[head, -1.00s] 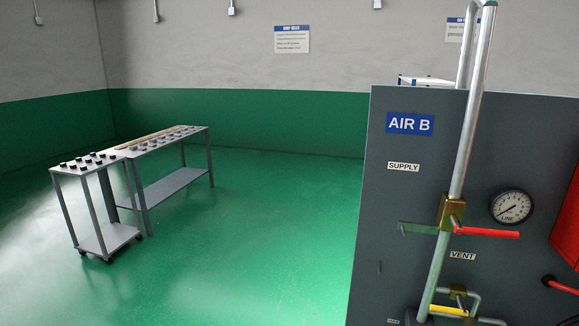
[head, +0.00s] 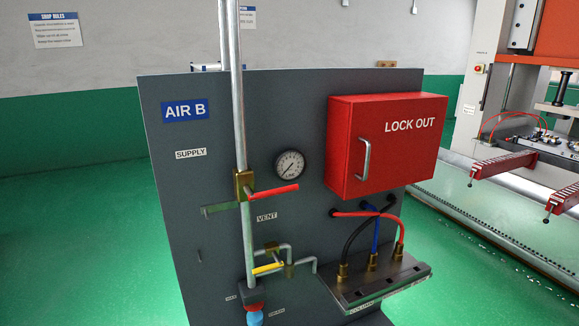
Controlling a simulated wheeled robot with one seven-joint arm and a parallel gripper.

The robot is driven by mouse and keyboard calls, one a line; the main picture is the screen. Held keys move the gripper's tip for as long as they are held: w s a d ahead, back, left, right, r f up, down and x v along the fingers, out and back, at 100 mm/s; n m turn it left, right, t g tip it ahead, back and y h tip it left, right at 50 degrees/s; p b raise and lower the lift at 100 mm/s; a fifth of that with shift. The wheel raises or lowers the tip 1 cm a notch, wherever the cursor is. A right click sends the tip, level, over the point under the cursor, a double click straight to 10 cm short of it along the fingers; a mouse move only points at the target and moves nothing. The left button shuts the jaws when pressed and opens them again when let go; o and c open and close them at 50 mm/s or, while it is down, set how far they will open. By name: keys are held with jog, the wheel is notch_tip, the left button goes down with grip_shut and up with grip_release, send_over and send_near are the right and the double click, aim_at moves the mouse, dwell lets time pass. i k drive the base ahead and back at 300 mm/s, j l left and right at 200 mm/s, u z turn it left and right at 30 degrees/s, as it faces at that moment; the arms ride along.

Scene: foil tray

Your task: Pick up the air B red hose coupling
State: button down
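The AIR B panel (head: 205,235) stands in the middle of the head view, with its blue AIR B sign (head: 186,111). A red hose (head: 385,215) comes out of the panel below the lock-out box and curves down to a brass coupling (head: 397,253). That red hose coupling is the rightmost of three upright couplings at the metal shelf (head: 385,288) on the panel. The blue hose coupling (head: 372,262) and the black hose coupling (head: 342,272) are to its left. My gripper is not in view.
The red LOCK OUT box (head: 385,148) juts out above the hoses. Left of them are a vertical pipe, a red-handled valve (head: 272,192), a yellow-handled valve (head: 267,268) and a gauge (head: 290,165). A machine with red arms (head: 508,165) stands at right. Green floor is clear at left.

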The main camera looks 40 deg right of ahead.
aim_at(399, 245)
jog(key=z, duration=2.1)
jog(key=i+l+u, duration=0.25)
jog(key=u, duration=0.2)
jog(key=i+l+u, duration=0.2)
jog(key=l+u, duration=0.25)
jog(key=i+l+u, duration=0.1)
jog(key=l+u, duration=0.35)
jog(key=l, duration=0.15)
jog(key=l+u, duration=0.9)
jog(key=l, duration=0.2)
jog(key=k+l+u, duration=0.15)
jog(key=l+u, duration=0.3)
jog(key=k+l+u, duration=0.2)
jog(key=l+u, duration=0.25)
jog(key=l, duration=0.1)
